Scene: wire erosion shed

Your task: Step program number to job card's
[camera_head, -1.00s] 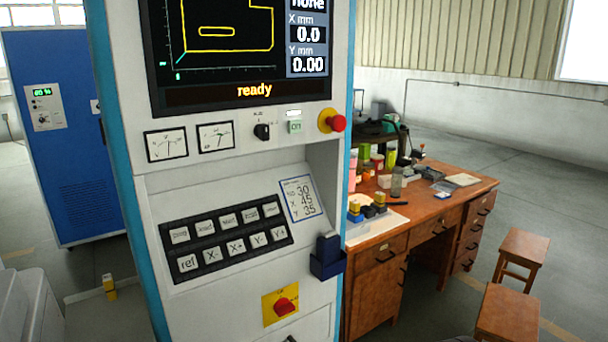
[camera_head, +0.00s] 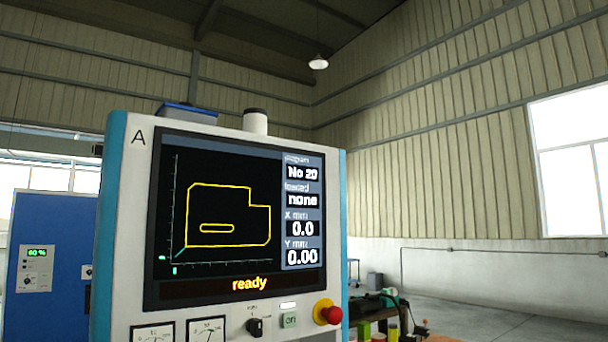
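The control cabinet marked A (camera_head: 116,230) stands at centre left. Its screen (camera_head: 238,215) shows a yellow part outline, "ready" along the bottom, and a side column. The program number field (camera_head: 303,173) reads No 20, though the last digit is small and slightly blurred. The loaded field (camera_head: 302,200) reads none, X mm reads 0.0 and Y mm reads 0.00. The job card and the key panel are below the picture now. My gripper is not in view.
A red emergency stop knob (camera_head: 330,314), a black rotary switch (camera_head: 256,327) and a green on button (camera_head: 289,320) sit below the screen. A blue cabinet (camera_head: 52,270) stands at left. Cluttered bench items (camera_head: 390,315) show at lower right, with open floor beyond.

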